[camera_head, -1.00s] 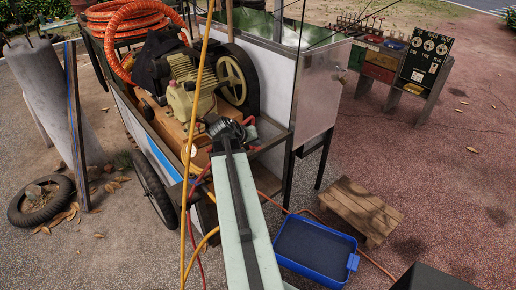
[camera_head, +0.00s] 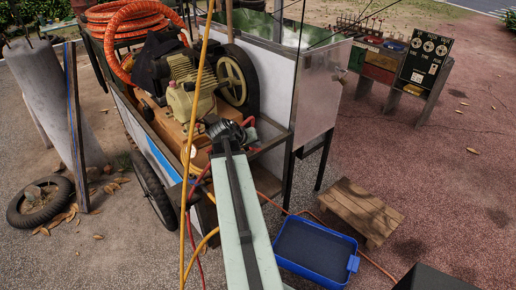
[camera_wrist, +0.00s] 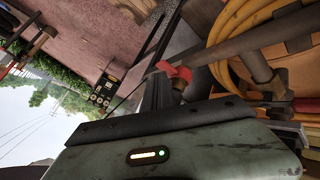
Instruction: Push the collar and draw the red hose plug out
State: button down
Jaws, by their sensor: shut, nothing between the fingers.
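A red plug (camera_wrist: 174,69) shows in the wrist view, just beyond my gripper's fingers. A small brass-coloured part (camera_wrist: 179,86), which looks like the collar, sits against it. My gripper (camera_wrist: 158,92) is shut and empty, its dark fingers close beside the plug; I cannot tell whether they touch it. In the head view a bit of red (camera_head: 248,122) shows just right of my gripper (camera_head: 226,128). The gripper and my arm hide much of the fitting there.
The cart carries a compressor (camera_head: 190,90) with a large wheel behind my gripper. A yellow hose (camera_head: 199,90) hangs in front of the cart. A blue tray (camera_head: 311,276) and a wooden stool (camera_head: 360,207) stand on the ground at the right.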

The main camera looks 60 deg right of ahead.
aim_at(256, 150)
jog(key=shift+r+p, duration=0.7)
jog(key=shift+r, duration=0.1)
notch_tip(256, 150, up, 5)
jog(key=p, duration=0.5)
jog(key=shift+r, duration=0.1)
